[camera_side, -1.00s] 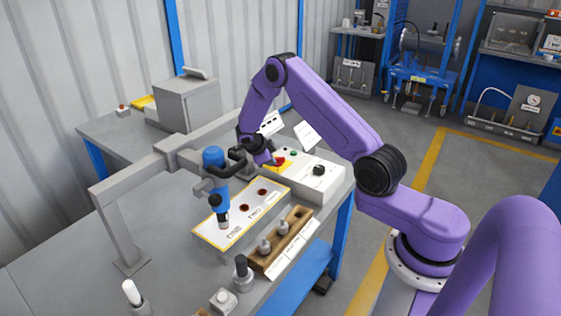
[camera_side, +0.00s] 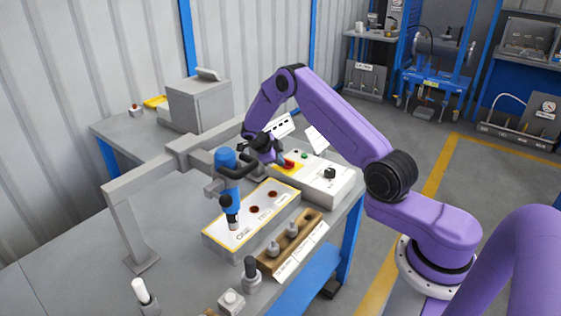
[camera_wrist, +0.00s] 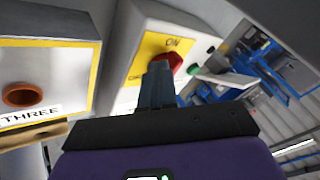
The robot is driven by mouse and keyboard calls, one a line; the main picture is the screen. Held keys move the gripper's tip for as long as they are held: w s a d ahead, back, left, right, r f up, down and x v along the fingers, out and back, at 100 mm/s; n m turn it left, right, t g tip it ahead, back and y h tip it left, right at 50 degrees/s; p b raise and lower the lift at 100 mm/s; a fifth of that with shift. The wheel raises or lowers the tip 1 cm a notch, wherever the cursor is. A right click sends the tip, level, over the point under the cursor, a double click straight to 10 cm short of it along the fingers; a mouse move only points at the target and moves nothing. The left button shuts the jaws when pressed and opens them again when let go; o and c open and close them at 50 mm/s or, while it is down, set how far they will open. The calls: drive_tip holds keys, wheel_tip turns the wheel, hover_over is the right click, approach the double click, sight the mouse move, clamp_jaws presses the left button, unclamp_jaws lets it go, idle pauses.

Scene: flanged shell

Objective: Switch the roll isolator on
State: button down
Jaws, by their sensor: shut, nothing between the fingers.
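The roll isolator is a red rotary handle (camera_wrist: 173,60) on a yellow plate (camera_wrist: 151,45), on a light grey control box (camera_side: 325,185). In the wrist view "ON" is printed above the handle, and another label at its left is partly hidden by my fingers. In the side view the handle (camera_side: 289,165) shows beside my gripper (camera_side: 277,158). In the wrist view my gripper (camera_wrist: 160,68) is shut and empty. Its fingertips overlap the handle's lower left edge; I cannot tell whether they touch it.
The control box also carries a green button (camera_wrist: 194,69) and a black knob (camera_side: 330,173). A yellow-edged block with holes (camera_side: 254,222) stands beside it, under a blue tool (camera_side: 228,170) on a grey frame (camera_side: 125,215). A wooden rack (camera_side: 300,237) holds grey pieces.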

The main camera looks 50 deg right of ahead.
drive_tip(key=shift+s+d+f, duration=0.1)
drive_tip(key=shift+s+d, duration=0.55)
drive_tip(key=shift+d, duration=0.15)
drive_tip(key=shift+a, duration=0.1)
drive_tip(key=w+a+r, duration=0.1)
drive_tip(key=a, duration=0.6)
drive_tip(key=w+a+r, duration=0.1)
drive_tip(key=w+a, duration=0.1)
drive_tip(key=a, duration=0.6)
drive_tip(key=shift+w+r, duration=0.15)
drive_tip(key=shift+r, duration=0.15)
